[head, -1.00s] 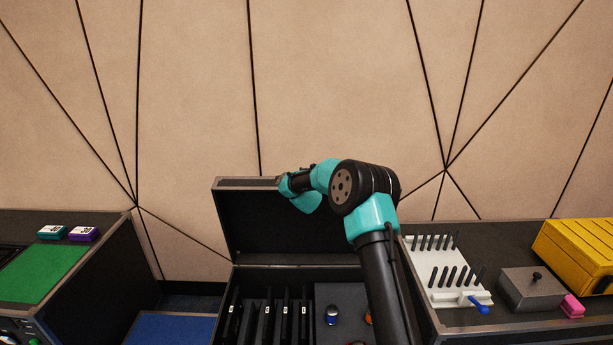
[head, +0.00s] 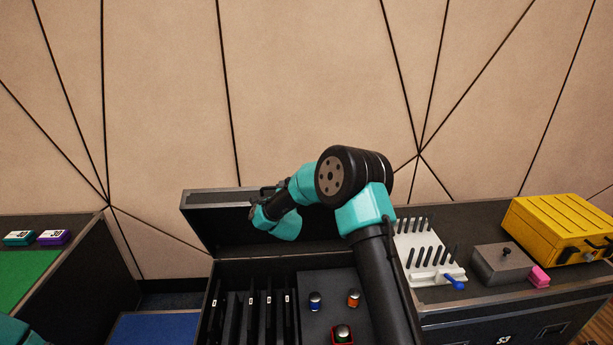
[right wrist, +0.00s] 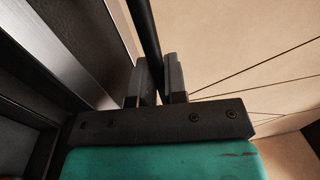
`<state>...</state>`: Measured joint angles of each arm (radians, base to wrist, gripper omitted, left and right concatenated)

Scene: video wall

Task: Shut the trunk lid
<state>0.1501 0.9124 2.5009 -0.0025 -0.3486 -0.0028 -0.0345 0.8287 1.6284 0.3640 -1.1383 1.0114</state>
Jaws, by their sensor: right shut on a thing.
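The trunk (head: 325,285) stands open in the middle of the head view. My right gripper (head: 268,190) is at the lid's upper edge. In the right wrist view its two fingers (right wrist: 160,80) are shut on a thin black bar (right wrist: 143,30), which looks like the lid's handle, beside the metal edge (right wrist: 90,45). My right arm covers part of the lid and the trunk's right side. My left gripper is not in view.
Inside the trunk are several upright dark slabs (head: 250,315) and small capped items (head: 315,300), all below its rim. A case at right bears a white pegged rack (head: 418,255), a grey box (head: 502,265) and a yellow case (head: 560,230). A left case bears a green mat (head: 25,280).

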